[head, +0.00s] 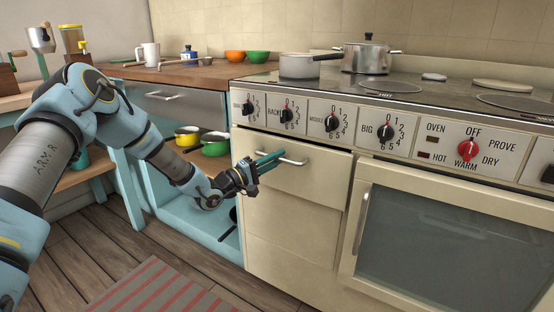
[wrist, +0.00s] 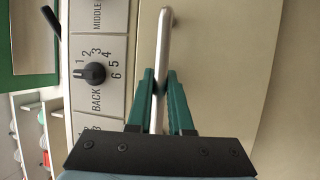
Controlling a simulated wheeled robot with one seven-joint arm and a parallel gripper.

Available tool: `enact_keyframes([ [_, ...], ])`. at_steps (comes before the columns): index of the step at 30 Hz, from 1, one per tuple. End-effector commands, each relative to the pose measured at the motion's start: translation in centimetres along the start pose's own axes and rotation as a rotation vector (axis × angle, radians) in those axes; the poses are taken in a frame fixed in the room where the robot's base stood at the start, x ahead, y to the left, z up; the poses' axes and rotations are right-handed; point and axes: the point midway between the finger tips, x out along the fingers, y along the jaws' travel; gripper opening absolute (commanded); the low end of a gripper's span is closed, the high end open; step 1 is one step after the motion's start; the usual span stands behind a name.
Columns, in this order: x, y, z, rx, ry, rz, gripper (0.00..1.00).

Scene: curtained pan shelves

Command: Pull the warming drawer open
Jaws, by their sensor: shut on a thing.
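The warming drawer (head: 308,184) is the cream upper front at the left of the stove, under the knobs. My gripper (head: 269,160) is at the handle's left part. In the wrist view the handle (wrist: 166,35) runs between the green fingers of my gripper (wrist: 158,92), which are shut on it. The fingers hide part of the bar.
The oven door (head: 455,245) with its own handle (head: 361,218) is to the right. Control knobs (head: 333,124) sit just above the drawer. An open blue shelf unit with pans (head: 187,138) stands left. Wooden floor (head: 160,250) and a striped rug (head: 155,290) lie in front.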

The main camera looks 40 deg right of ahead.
Motion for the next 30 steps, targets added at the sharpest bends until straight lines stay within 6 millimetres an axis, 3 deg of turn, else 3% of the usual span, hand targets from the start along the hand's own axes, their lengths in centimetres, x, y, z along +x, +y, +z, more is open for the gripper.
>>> enact_keyframes([
  [3,-0.02,-0.02,0.0,0.0,0.0,-0.001,0.0],
  [30,-0.05,-0.06,-0.01,0.0,0.0,-0.001,0.0],
])
